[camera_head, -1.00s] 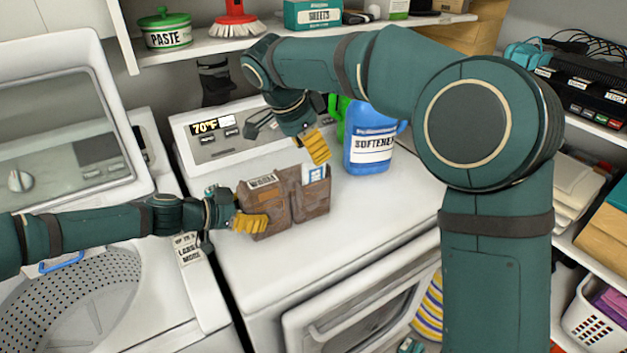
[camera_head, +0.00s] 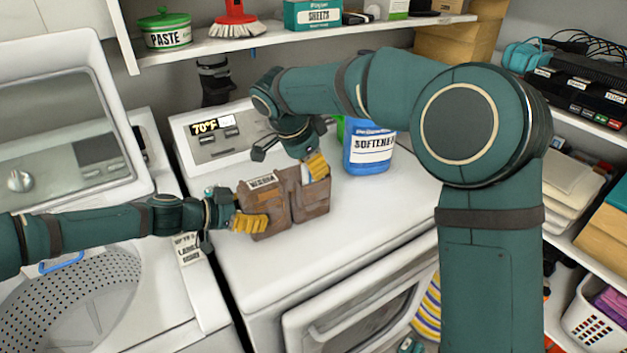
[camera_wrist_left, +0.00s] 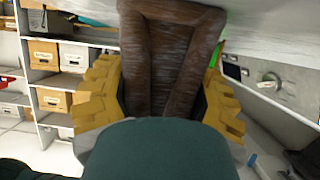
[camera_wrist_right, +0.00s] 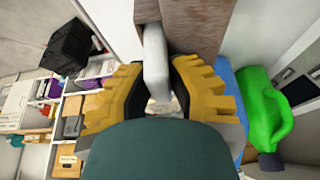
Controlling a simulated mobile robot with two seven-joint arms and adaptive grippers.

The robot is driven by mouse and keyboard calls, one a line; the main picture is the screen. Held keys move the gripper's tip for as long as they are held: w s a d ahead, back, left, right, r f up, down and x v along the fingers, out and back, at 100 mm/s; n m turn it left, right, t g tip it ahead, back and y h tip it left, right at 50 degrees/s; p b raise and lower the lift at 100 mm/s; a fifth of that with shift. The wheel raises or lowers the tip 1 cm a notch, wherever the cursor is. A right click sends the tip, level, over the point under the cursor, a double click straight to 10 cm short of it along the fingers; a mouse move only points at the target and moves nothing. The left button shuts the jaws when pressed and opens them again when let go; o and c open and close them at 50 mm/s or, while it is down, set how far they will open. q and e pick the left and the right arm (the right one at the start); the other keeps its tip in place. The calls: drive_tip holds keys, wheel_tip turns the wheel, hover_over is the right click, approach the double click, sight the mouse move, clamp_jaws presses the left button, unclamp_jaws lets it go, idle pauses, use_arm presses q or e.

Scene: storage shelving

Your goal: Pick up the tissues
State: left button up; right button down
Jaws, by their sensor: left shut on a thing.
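A brown pocketed pouch (camera_head: 297,207) stands on the white dryer top. A white packet, apparently the tissues, is in its right pocket; in the right wrist view this packet (camera_wrist_right: 155,55) sticks out of the brown pouch (camera_wrist_right: 188,22). My left gripper (camera_head: 256,224) is shut on the pouch's left end; the pouch also fills the gap between its yellow fingers in the left wrist view (camera_wrist_left: 165,60). My right gripper (camera_head: 316,169) is at the pouch's right pocket, with its fingers open on both sides of the packet (camera_wrist_right: 158,85). In the head view these fingers mostly hide the packet.
A blue softener bottle (camera_head: 369,157) stands just right of my right gripper, with a green bottle (camera_wrist_right: 265,110) beside it. The dryer panel (camera_head: 212,135) is behind. A shelf (camera_head: 280,43) hangs above. The dryer top's front and right are clear.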

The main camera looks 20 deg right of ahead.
wheel_tip(320, 180, up, 10)
drive_tip(key=shift+r, duration=0.1)
idle(0.6)
use_arm(q)
drive_tip(key=o, duration=1.5)
drive_tip(key=shift+c, duration=0.2)
drive_tip(key=shift+a, duration=0.15)
